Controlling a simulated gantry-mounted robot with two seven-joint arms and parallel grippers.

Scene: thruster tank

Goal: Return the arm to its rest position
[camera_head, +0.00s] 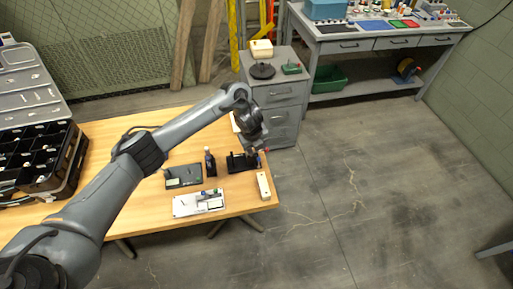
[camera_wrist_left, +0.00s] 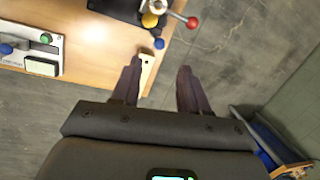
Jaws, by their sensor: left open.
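My left arm reaches in from the left over the wooden table (camera_head: 110,165). Its gripper (camera_head: 255,150) is above the table's right end, near a black fixture (camera_head: 240,163). In the left wrist view the gripper (camera_wrist_left: 160,88) is open, with two dark fingers spread wide and nothing between them. The black fixture (camera_wrist_left: 120,8), with yellow, red and blue knobs, lies beyond the fingers. A pale bar (camera_head: 263,186) lies by the table's right edge; part of it (camera_wrist_left: 147,68) shows beside one finger. My right gripper is not in view.
A white panel (camera_head: 186,207), a dark flat box (camera_head: 184,181) and a dark bottle (camera_head: 210,162) stand on the table. A black compartment case (camera_head: 68,178) is at left. Grey drawers (camera_head: 277,93) and a workbench (camera_head: 390,42) stand behind. The floor at right is mostly clear.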

